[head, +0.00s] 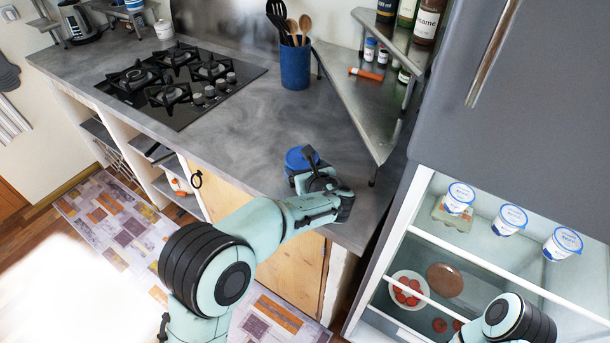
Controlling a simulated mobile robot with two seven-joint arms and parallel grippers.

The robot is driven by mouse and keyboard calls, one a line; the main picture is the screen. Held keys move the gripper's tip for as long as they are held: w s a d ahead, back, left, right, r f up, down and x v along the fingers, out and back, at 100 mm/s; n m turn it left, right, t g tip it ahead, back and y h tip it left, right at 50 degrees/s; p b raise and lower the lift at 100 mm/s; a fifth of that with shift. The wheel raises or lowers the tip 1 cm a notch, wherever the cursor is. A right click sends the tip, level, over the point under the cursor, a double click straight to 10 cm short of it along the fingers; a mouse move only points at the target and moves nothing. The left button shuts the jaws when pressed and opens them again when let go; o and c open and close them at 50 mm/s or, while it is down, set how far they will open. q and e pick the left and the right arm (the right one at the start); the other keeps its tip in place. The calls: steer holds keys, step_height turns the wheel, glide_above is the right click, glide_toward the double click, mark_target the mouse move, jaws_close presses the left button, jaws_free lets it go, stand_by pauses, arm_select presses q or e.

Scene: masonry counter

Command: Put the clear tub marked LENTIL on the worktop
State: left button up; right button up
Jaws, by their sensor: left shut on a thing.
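A tub with a round blue lid (299,159) is at the front edge of the grey worktop (243,143). Its body is mostly hidden behind my left gripper, and I cannot read any LENTIL marking. My left gripper (306,174) is shut on this tub. I cannot tell whether the tub touches the worktop or is held just above it. Part of my right arm shows at the bottom right, in front of the fridge; its gripper is not in view.
A black gas hob (180,83) and a blue utensil pot (295,65) stand farther back. A metal corner shelf (362,100) with jars and an orange-handled item is to the right. The open fridge (470,240) holds several white pots and a plate of tomatoes. Worktop left of the tub is clear.

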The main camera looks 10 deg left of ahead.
arm_select(q)
steer(key=shift+f, duration=0.8)
steer(key=shift+f, duration=0.15)
steer(key=o, duration=1.1)
steer(key=shift+r, duration=0.25)
steer(key=v, duration=1.2)
